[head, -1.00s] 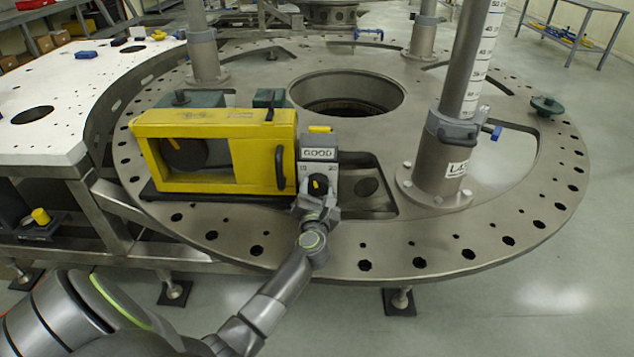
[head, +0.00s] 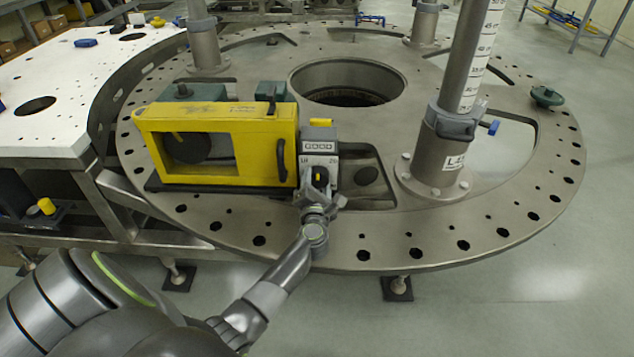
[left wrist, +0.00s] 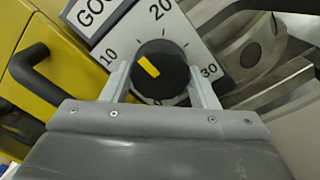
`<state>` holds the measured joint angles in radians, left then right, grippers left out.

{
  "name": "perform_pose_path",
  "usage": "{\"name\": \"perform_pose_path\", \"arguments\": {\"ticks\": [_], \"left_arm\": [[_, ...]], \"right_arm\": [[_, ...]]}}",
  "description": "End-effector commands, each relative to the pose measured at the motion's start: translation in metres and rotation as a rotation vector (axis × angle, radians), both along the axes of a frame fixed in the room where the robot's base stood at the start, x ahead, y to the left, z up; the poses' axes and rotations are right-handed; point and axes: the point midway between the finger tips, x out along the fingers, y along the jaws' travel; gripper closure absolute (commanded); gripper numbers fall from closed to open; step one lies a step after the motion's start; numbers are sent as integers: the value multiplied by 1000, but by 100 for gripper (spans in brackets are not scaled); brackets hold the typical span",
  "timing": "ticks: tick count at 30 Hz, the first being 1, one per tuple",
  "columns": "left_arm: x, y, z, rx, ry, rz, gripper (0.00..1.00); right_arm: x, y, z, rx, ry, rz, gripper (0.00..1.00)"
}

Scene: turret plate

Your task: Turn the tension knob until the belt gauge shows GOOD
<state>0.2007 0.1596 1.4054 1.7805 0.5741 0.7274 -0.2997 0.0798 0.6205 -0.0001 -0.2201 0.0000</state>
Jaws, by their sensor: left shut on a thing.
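The tension knob (left wrist: 160,72) is black with a yellow pointer mark, set on a grey dial face marked 10, 20 and 30. In the left wrist view its mark points up and left, between 10 and 20. My left gripper (head: 318,188) is shut on the knob, with one finger on each side of it. The gauge label (head: 319,146) above the dial reads GOOD in the head view; only part of it shows in the left wrist view (left wrist: 92,14). The yellow belt unit (head: 215,117) stands left of the dial. My right gripper is not in view.
The round metal turret plate (head: 400,245) with rim holes carries the unit. A steel post (head: 436,150) with a scale stands to the right. A white table (head: 45,135) is at the left. A green knob (head: 546,96) sits on the plate's right edge.

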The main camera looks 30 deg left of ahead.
Motion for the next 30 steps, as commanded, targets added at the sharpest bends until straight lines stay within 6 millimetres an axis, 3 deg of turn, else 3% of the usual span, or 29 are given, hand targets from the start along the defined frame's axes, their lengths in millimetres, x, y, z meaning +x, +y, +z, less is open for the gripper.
{"name": "perform_pose_path", "arguments": {"ticks": [2,3,8,20,30], "left_arm": [[0,0,0,0,-1,-1,69],[0,0,0,0,-1,-1,44],[0,0,0,0,-1,-1,25],[-7,-5,-1,-3,1,-1,25],[-63,-39,-3,-6,0,-1,25]], "right_arm": [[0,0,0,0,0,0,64],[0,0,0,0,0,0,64],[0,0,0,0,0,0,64],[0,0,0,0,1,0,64],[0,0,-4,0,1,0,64]]}}
